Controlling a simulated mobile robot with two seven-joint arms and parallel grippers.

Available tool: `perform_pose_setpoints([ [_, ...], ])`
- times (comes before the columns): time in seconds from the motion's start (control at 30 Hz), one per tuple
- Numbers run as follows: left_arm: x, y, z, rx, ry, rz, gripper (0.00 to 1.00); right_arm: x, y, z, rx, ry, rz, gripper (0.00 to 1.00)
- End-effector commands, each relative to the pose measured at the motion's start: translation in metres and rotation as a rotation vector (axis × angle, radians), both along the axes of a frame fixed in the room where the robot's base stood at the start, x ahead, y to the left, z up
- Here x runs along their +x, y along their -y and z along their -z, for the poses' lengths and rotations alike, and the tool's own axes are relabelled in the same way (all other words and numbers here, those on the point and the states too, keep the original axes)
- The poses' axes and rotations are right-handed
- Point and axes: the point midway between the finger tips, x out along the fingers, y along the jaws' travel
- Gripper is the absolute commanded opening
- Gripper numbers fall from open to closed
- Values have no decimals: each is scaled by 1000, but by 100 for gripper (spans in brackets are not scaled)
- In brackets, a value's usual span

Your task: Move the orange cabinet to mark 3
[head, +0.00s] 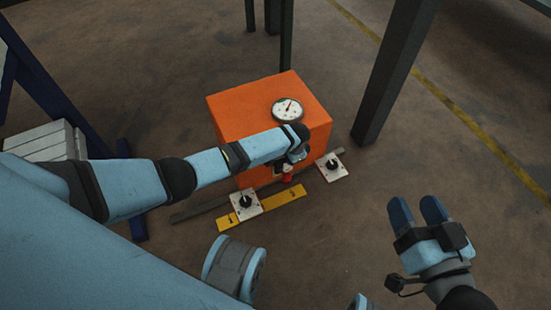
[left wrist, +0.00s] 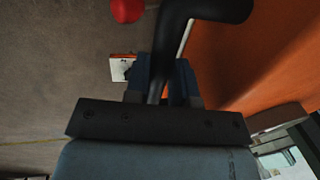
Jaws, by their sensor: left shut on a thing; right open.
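The orange cabinet (head: 255,103) stands on the floor in the middle of the head view, with a round white gauge (head: 287,109) on its top. My left gripper (head: 297,155) is at its near side. In the left wrist view its fingers are shut on a bent black handle (left wrist: 178,40), next to the cabinet's orange side (left wrist: 270,50). The gripper and forearm hide part of the cabinet's front. My right gripper (head: 418,212) is open and empty, apart from the cabinet at the lower right. I cannot make out a mark numbered 3.
White plates with black knobs lie near the cabinet, one left (head: 246,205) and one right (head: 332,166). A yellow strip (head: 285,197) and a dark bar (head: 195,211) lie in front. A red part (head: 287,178) shows below the left gripper. A dark post (head: 390,75) stands close right.

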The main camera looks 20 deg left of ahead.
Motion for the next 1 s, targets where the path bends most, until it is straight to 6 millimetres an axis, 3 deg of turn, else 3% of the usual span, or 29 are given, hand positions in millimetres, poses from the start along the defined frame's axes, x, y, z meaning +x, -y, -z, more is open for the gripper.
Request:
perform_pose_setpoints([
  [0.2, 10, 10, 0, -2, -1, 2, 0, 2, 1, 1, -11, 13, 0, 58],
  [0.63, 13, 13, -1, -6, 5, 3, 0, 2, 1, -3, -10, 24, 1, 58],
  [0.67, 13, 13, -1, -6, 5, 3, 30, 2, 1, -3, -10, 24, 0, 58],
  [0.73, 13, 13, -1, -5, 4, 2, 46, 1, 1, -3, -9, 23, 0, 58],
  [1.0, 11, 11, 0, -1, 1, 0, 48, 2, 1, -1, -11, 18, -1, 58],
])
